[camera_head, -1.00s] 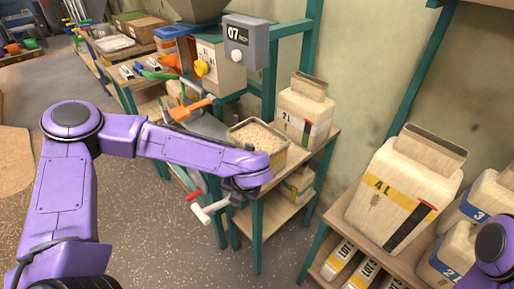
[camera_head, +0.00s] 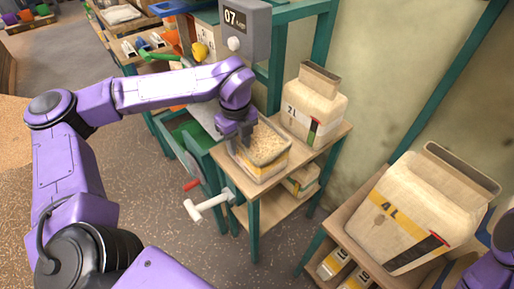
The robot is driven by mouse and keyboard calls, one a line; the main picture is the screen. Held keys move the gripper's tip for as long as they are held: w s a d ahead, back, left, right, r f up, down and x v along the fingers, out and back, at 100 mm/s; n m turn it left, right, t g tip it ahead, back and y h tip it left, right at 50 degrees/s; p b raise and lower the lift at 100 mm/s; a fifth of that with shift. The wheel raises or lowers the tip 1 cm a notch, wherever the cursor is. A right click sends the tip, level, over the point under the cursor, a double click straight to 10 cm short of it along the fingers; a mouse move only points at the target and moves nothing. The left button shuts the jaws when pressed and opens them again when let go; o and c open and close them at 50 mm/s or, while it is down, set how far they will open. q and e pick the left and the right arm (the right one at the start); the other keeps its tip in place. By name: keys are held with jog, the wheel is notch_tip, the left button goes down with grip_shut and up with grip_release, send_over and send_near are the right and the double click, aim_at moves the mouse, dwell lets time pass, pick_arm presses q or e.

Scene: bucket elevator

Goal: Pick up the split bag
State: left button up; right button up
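No bag in view shows a visible split, so I cannot tell which one is the split bag. A tan bag marked 2L (camera_head: 311,108) stands upright on the small table. A larger tan bag marked 4L (camera_head: 414,211) stands tilted in view on the right shelf. An open container of pale grains (camera_head: 266,171) sits in front of the 2L bag. My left gripper (camera_head: 243,143) points down at the container's left rim; its fingertips are partly hidden, and its opening and any contact are unclear. Part of my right arm shows at the right edge; its gripper is out of view.
A grey box marked 07 (camera_head: 245,33) hangs on a green frame behind my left arm. A white-handled crank (camera_head: 207,205) sticks out at the table's left. Packages lie on the shelves below.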

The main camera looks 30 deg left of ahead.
aim_at(242, 167)
pick_arm(q)
jog(key=f, duration=0.4)
jog(key=shift+w, duration=0.3)
grip_shut()
dwell(0.9)
jog(key=shift+w+r, duration=0.1)
jog(key=shift+r, duration=0.05)
